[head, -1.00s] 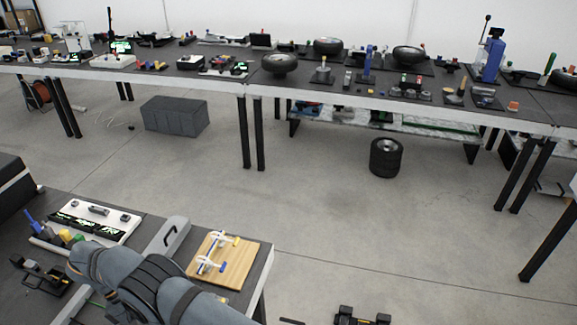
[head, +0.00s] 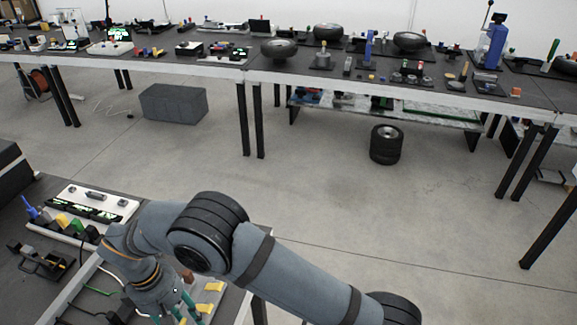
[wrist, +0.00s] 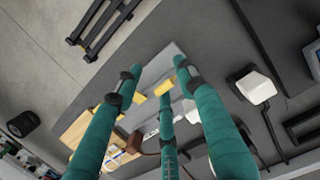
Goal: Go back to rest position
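My gripper (head: 190,312) is at the lower left of the head view, above the near table (head: 30,275). It points down and its fingertips are partly cut off by the bottom edge. In the wrist view my gripper's three green fingers (wrist: 158,80) are spread apart with nothing between their tips. A grey plate with yellow pieces (wrist: 162,88) is behind the fingers. It is not clear how far the fingertips are above the plate.
A wooden board (wrist: 75,130) lies beside the plate, partly hidden by a finger. A white panel (head: 118,208) and colored blocks (head: 62,220) stand on the near table. A long cluttered table (head: 225,73) crosses the back. A black roller (head: 386,144) stands on open floor.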

